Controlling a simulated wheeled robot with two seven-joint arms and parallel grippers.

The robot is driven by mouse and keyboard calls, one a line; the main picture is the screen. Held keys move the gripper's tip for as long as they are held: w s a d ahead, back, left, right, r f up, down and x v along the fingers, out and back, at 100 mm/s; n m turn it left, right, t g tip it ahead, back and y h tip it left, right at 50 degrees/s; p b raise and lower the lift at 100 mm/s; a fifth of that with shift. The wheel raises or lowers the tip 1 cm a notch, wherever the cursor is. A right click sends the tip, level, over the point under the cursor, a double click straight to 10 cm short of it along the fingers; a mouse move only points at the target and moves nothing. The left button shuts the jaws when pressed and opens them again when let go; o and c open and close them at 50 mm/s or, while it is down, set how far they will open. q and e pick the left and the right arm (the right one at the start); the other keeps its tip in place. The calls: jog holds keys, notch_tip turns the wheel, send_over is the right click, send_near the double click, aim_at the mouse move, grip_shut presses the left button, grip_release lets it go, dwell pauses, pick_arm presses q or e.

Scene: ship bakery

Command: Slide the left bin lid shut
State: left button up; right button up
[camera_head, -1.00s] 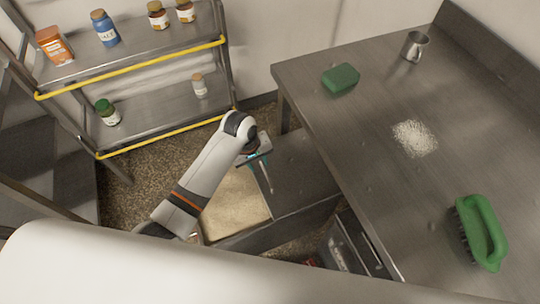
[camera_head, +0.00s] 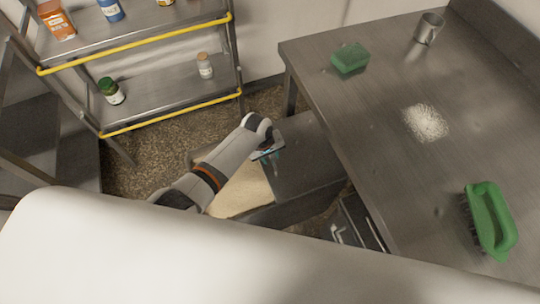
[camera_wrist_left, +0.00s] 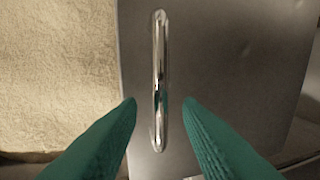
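The bin (camera_head: 290,212) stands on the floor left of the steel table. Its grey metal lid (camera_head: 310,165) covers the right part, and pale flour (camera_head: 243,192) shows in the uncovered left part. In the left wrist view the lid (camera_wrist_left: 240,60) has an upright chrome bar handle (camera_wrist_left: 160,85) near its left edge. My left gripper (camera_head: 268,155) is over the lid's left edge and hides the handle in the head view. Its green fingers (camera_wrist_left: 160,104) are apart, one on each side of the handle's lower half. I cannot tell whether they touch it. My right gripper is not in view.
The steel table (camera_head: 370,120) at right holds a green sponge (camera_head: 350,60), a metal cup (camera_head: 429,28), spilled white powder (camera_head: 426,122) and a green brush (camera_head: 490,218). A shelf rack (camera_head: 165,98) with yellow rails and several containers stands behind left.

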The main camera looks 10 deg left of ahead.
pick_arm(q)
jog(key=shift+c, duration=0.4)
grip_shut()
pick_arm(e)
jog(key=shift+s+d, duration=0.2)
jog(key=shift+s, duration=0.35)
pick_arm(q)
jog(key=shift+a, duration=0.1)
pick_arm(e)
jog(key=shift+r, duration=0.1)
pick_arm(q)
jog(key=shift+s+a+p, duration=0.2)
jog(key=shift+p, duration=0.2)
jog(key=s+a+p, duration=0.5)
jog(key=s+a, duration=0.1)
jog(key=a, duration=0.3)
jog(key=s+a+p, duration=0.5)
jog(key=s+a, duration=0.2)
jog(key=a, duration=0.3)
jog(key=shift+s+a, duration=0.15)
jog(key=shift+a, duration=0.15)
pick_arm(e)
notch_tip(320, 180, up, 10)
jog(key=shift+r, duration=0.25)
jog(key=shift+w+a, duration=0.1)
